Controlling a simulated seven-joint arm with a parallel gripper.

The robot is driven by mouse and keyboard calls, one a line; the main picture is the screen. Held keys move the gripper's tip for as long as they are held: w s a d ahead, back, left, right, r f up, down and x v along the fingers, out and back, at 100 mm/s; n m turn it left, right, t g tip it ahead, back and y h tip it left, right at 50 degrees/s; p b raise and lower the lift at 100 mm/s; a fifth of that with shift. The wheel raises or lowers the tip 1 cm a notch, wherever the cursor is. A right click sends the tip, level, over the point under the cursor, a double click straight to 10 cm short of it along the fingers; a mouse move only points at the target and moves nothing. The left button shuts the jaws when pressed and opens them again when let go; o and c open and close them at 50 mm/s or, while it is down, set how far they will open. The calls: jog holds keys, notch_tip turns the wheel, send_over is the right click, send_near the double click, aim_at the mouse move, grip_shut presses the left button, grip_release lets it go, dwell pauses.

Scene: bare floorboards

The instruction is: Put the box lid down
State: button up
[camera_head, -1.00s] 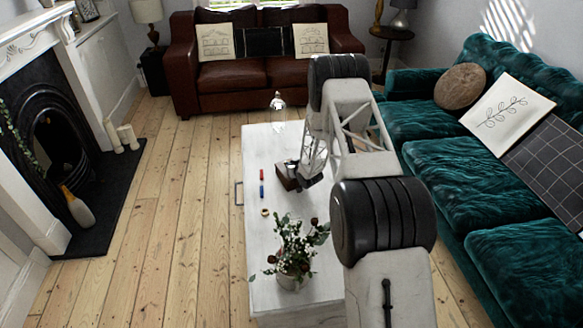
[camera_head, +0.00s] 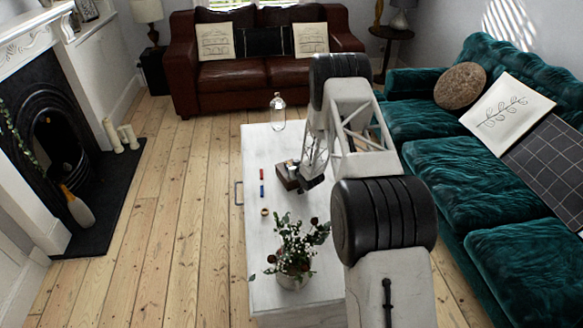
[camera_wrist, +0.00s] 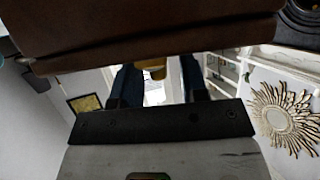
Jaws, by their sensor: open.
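A small dark brown box (camera_head: 287,181) stands on the white table, partly hidden by my arm. My gripper (camera_head: 311,181) is close beside its right side, small and dark in the head view. In the wrist view a brown wooden panel (camera_wrist: 140,35) of the box or its lid fills the top; I cannot tell which part it is. My gripper's two dark blue fingers (camera_wrist: 158,84) stand apart below it. A small yellowish piece (camera_wrist: 153,68) shows between them, possibly the lid's clasp or knob. Whether the lid touches the box is not clear.
The white table (camera_head: 262,222) holds a glass bottle (camera_head: 278,114), a red and a blue small item (camera_head: 262,182), a gold ring-like item (camera_head: 264,212) and a plant in a pot (camera_head: 292,262). A teal sofa (camera_head: 450,170) stands to the right.

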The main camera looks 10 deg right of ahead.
jog(key=v, duration=0.6)
jog(key=shift+s+d+r, duration=0.2)
jog(key=shift+s+r, duration=0.05)
jog(key=shift+s, duration=0.05)
jog(key=shift+r, duration=0.15)
dwell(0.5)
jog(key=s+d+r+m+g+h, duration=0.1)
jog(key=s+r+h, duration=0.15)
jog(key=r, duration=0.85)
jog(key=s+d+r+g+h, duration=0.1)
jog(key=s+r, duration=0.3)
jog(key=r, duration=0.8)
jog(key=s+r+m+g+h, duration=0.1)
jog(key=s+r+g, duration=0.1)
jog(key=s+r, duration=1.3)
jog(key=s+a+r+m+g, duration=0.1)
jog(key=s+r, duration=0.5)
jog(key=s, duration=0.3)
jog(key=s+r+g, duration=0.2)
jog(key=s+r, duration=0.3)
jog(key=s, duration=0.4)
jog(key=s+a+r+g, duration=0.1)
jog(key=s, duration=1.3)
jog(key=s+a+r+m+g, duration=0.1)
jog(key=s+r+g, duration=0.1)
jog(key=s, duration=1.2)
jog(key=shift+a+r, duration=0.15)
jog(key=shift+a, duration=0.15)
